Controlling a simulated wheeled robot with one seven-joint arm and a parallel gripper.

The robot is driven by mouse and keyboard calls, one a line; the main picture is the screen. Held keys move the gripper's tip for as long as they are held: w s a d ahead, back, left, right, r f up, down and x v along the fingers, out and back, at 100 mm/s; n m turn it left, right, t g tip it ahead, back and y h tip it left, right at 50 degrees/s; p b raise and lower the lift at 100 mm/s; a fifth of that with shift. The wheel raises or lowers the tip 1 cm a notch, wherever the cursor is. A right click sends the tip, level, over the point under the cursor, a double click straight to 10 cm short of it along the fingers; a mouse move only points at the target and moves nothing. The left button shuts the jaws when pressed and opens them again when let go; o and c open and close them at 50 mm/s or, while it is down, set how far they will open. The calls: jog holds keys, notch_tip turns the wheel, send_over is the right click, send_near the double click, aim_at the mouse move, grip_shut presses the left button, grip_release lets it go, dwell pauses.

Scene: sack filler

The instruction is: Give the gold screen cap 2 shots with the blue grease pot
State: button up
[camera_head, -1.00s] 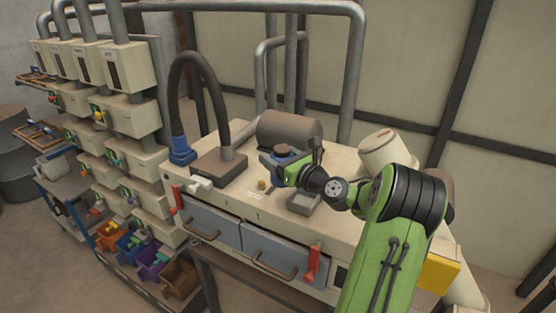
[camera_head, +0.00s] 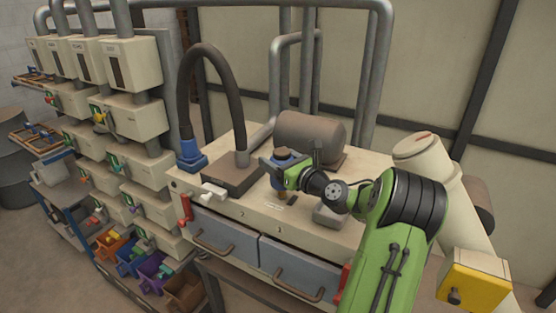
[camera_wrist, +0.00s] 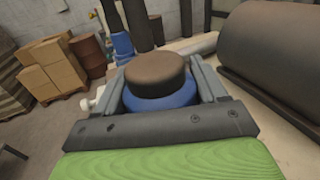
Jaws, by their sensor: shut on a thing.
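The blue grease pot (camera_head: 283,156) has a dark brown domed top and is held upright in my gripper (camera_head: 277,170) above the machine's bench top. In the wrist view the pot (camera_wrist: 160,97) sits between the two grey fingers of my gripper (camera_wrist: 158,85), which is shut on it. The gold screen cap is not clearly seen now. A small dark brownish spot lies on the bench just below my gripper in the head view. I cannot tell if it is the cap in shadow. The gap between pot and bench cannot be judged.
A brown drum (camera_head: 310,137) lies behind my gripper. A black hose (camera_head: 228,75) arches up to the left, from a blue fitting (camera_head: 192,156). A grey box (camera_head: 329,216) stands right of the gripper.

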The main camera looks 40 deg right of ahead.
jog(key=shift+w+f+b, duration=0.15)
jog(key=shift+f+b, duration=0.15)
jog(key=shift+f, duration=0.4)
jog(key=shift+s+r, duration=0.3)
jog(key=shift+s, duration=0.05)
jog(key=shift+w+f, duration=0.15)
jog(key=shift+f, duration=0.7)
jog(key=shift+r, duration=0.1)
jog(key=shift+r+p, duration=0.85)
jog(key=shift+p, duration=0.15)
